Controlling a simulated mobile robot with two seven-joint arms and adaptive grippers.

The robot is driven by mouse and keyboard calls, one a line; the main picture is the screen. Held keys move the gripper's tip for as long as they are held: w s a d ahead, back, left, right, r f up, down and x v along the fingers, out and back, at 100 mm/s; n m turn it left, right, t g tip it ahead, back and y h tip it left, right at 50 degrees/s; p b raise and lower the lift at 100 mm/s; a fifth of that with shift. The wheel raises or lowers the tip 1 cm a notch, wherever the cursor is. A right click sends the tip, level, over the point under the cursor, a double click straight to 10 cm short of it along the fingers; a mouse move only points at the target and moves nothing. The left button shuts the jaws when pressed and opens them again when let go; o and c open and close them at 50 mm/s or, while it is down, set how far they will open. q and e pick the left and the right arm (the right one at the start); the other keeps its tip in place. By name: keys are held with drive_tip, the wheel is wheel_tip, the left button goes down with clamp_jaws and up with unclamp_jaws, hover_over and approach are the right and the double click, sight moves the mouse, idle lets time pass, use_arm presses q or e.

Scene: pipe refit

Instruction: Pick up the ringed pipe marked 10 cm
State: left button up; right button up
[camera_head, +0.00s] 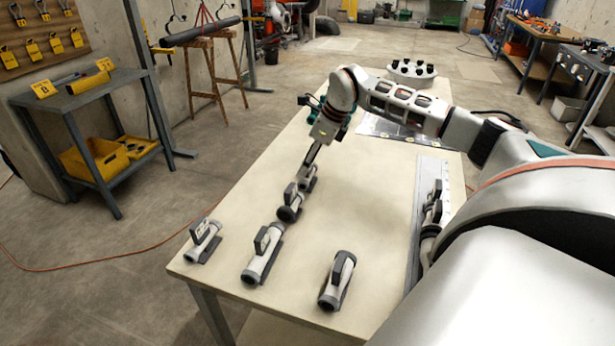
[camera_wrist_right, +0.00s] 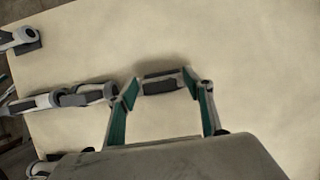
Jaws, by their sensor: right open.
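The plates' markings are too small to read, so I cannot tell which is 10 cm. My right gripper (camera_head: 309,160) points down at the back of this group. In the wrist view its fingers (camera_wrist_right: 161,84) are spread, with a short dark-grey, pale-edged piece (camera_wrist_right: 162,83) between the tips; contact is unclear. My left gripper is out of view.
The pale table (camera_head: 370,215) has clear room in its middle. A metal strip (camera_head: 415,235) with more parts (camera_head: 433,210) lies along the right side. A round holder with dark pieces (camera_head: 412,70) stands at the far end. A cart with yellow bins (camera_head: 95,160) stands left.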

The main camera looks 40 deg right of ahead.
drive_tip(key=c, duration=1.2)
drive_tip(key=shift+r, duration=0.1)
